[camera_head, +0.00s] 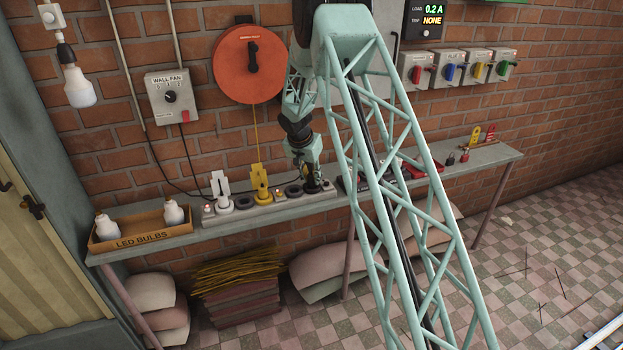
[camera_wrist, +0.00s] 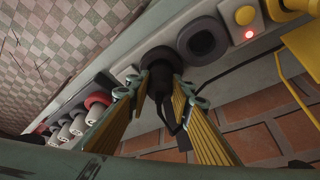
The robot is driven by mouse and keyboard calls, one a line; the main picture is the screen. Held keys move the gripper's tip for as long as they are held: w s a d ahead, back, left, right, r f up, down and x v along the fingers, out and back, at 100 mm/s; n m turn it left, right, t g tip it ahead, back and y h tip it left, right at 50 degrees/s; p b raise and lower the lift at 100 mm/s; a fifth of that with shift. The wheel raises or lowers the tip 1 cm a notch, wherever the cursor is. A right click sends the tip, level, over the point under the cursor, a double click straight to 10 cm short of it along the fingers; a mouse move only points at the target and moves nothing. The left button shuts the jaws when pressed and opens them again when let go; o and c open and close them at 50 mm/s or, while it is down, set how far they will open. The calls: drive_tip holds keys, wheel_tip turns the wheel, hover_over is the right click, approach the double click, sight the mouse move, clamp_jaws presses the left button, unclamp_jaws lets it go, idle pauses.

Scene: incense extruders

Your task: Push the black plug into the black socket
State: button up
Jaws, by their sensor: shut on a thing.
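The black plug (camera_wrist: 161,78) is between the two yellow-padded fingers of my gripper (camera_wrist: 172,98) in the wrist view, its dark cord trailing toward the wall. A round black socket (camera_wrist: 156,53) shows directly beyond the plug on the grey socket strip (camera_wrist: 124,70). The plug's front overlaps this socket in the picture; I cannot tell how deep it sits. In the head view my gripper (camera_head: 313,183) points down at the right part of the strip (camera_head: 240,211), and the plug is hard to make out there.
A dark grey round socket (camera_wrist: 203,42) is beside the black one. A yellow plug (camera_head: 261,187) and a white plug (camera_head: 221,191) stand upright farther left on the strip. An LED bulb box (camera_head: 140,235) is at the bench's left end. Brick wall stands close behind.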

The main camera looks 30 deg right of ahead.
drive_tip(key=shift+f+b, duration=0.45)
drive_tip(key=shift+b, duration=0.1)
idle(0.4)
drive_tip(key=o, duration=0.9)
drive_tip(key=shift+r, duration=0.1)
drive_tip(key=v, duration=1.1)
drive_tip(key=shift+a+r, duration=0.15)
drive_tip(key=shift+r, duration=0.2)
drive_tip(key=shift+s+r, duration=0.1)
drive_tip(key=shift+s, duration=0.05)
